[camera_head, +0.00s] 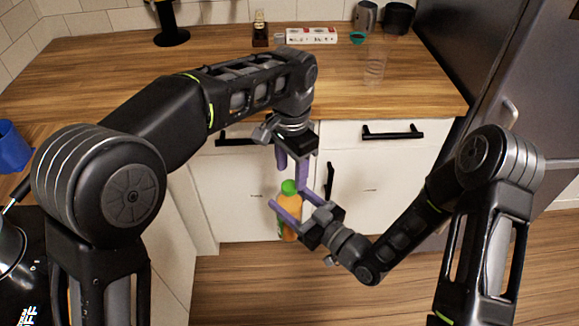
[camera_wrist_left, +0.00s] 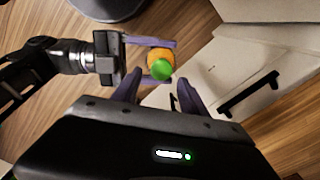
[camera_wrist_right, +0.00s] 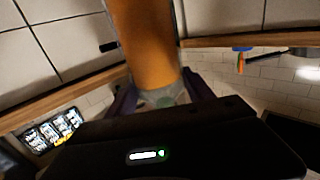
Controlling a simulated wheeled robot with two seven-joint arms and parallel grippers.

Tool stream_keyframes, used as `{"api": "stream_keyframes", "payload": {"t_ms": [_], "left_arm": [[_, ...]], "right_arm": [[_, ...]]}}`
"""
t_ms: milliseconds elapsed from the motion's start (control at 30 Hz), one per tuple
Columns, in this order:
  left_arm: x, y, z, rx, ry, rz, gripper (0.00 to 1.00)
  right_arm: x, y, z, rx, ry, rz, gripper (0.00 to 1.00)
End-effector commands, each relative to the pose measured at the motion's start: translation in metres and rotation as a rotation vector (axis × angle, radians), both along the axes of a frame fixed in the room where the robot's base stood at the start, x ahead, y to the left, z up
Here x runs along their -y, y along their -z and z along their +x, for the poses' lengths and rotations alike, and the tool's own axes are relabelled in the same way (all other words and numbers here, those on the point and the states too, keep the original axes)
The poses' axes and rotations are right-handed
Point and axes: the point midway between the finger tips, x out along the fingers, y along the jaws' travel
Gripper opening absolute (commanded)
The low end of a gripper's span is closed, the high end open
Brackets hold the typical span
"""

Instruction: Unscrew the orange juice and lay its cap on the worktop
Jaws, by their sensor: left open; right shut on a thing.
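The orange juice bottle (camera_head: 290,222) is orange with a green cap (camera_head: 289,187), and is held roughly upright in front of the lower cabinets. My right gripper (camera_head: 292,203) is shut on its body, with a finger on either side. In the left wrist view the bottle (camera_wrist_left: 160,57) shows between those fingers, with the green cap (camera_wrist_left: 162,69) facing me and still on it. My left gripper (camera_head: 292,172) points down just above the cap, open; its fingers (camera_wrist_left: 160,82) are apart and empty. In the right wrist view the orange body (camera_wrist_right: 146,45) fills the space between the fingers.
The wooden worktop (camera_head: 130,75) lies behind my arms, with wide bare areas. At its back stand a small dark bottle (camera_head: 260,32), a white box (camera_head: 311,35), a teal bowl (camera_head: 357,38) and mugs (camera_head: 366,16). White cabinets (camera_head: 375,190) with black handles are close behind the bottle.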

Motion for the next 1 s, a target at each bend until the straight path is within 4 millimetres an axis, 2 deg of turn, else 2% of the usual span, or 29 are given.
{"api": "stream_keyframes", "payload": {"t_ms": [33, 200, 400, 500, 867, 1000], "left_arm": [[0.003, -0.008, 0.002, 0.013, 0.017, -0.004, 0.51], [0.001, -0.022, 0.004, 0.015, 0.205, 0.0, 0.51], [-0.003, -0.031, 0.003, -0.001, 0.47, 0.0, 0.51], [-0.003, -0.031, 0.001, -0.009, 0.549, 0.0, 0.51], [-0.004, -0.031, 0.001, -0.01, 0.574, 0.0, 0.51], [-0.004, -0.025, 0.0, -0.012, 0.573, 0.001, 0.51]], "right_arm": [[0.0, -0.001, 0.0, 0.003, 0.0, 0.001, 0.0], [0.0, -0.001, 0.0, 0.003, 0.0, 0.001, 0.0], [0.0, -0.001, 0.0, 0.003, 0.0, 0.001, 0.0], [0.0, -0.001, 0.0, 0.003, 0.0, 0.001, 0.0], [0.0, -0.001, 0.0, 0.003, 0.0, 0.001, 0.0], [0.0, -0.001, 0.0, 0.003, 0.0, 0.001, 0.0]]}}
